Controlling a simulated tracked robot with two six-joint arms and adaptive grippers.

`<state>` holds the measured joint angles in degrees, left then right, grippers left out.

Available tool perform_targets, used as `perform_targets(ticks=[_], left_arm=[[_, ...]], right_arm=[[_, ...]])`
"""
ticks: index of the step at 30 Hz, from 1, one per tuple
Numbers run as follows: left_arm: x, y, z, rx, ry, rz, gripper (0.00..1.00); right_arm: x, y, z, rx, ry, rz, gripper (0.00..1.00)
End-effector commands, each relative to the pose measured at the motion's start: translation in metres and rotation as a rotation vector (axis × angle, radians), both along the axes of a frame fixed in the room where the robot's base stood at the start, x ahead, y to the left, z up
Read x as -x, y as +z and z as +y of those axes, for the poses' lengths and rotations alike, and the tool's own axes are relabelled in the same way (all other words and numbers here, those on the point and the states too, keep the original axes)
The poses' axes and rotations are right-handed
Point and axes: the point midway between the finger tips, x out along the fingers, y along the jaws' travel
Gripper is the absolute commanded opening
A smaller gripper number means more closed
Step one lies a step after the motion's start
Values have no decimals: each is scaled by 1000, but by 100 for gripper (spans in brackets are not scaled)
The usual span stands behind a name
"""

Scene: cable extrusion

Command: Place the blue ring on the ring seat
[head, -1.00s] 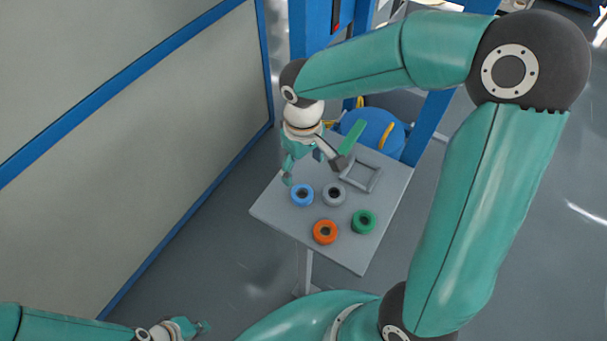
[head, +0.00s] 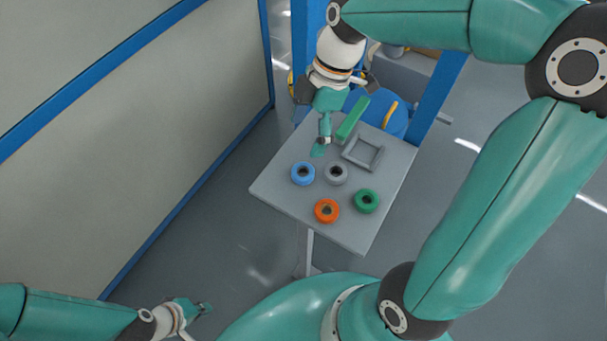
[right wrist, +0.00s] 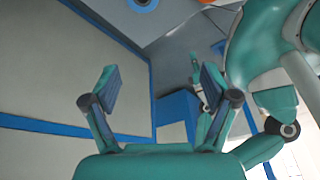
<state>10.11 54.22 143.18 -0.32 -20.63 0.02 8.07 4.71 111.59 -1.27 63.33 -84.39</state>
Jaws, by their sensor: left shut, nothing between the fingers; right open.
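The blue ring (head: 303,174) lies flat at the left of the grey table, left of a grey ring (head: 336,174). Its lower part shows at the top edge of the right wrist view (right wrist: 142,3). A grey square frame (head: 377,154) lies behind the rings; I cannot tell whether it is the ring seat. My right gripper (head: 322,143) is over the table's back part, behind the blue ring, apart from it. In the right wrist view its fingers (right wrist: 152,92) are spread and empty. My left gripper (head: 203,308) is shut and empty at the bottom left, away from the table.
An orange ring (head: 327,211) and a green ring (head: 367,201) lie at the table's front. A green bar (head: 354,116) shows near the square frame. A blue post (head: 440,95) stands behind the table (head: 275,188). A panelled wall (head: 100,190) stands left.

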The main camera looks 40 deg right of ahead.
Motion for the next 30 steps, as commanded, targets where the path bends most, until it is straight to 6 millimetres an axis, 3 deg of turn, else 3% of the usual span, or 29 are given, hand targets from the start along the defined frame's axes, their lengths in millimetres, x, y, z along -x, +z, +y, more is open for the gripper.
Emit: perform_targets(ticks=[1,3,6,9,14,24,30], left_arm=[[0,-16,0,0,0,0,0],[0,-26,0,0,0,0,0],[0,-31,0,0,0,0,0],[0,-33,0,0,0,0,0],[0,-32,0,0,0,0,0],[0,-33,0,0,0,0,0],[0,-33,0,0,0,0,0]], right_arm=[[0,-3,-14,-31,-9,-42,85],[0,0,-31,-58,-78,-79,85],[4,0,-51,-53,-146,-93,85],[6,-5,-58,-49,-170,-90,85],[4,-23,-52,-49,-172,-84,85],[-5,-89,-27,-48,-171,-83,85],[-9,-108,-20,-46,-172,-87,85]])
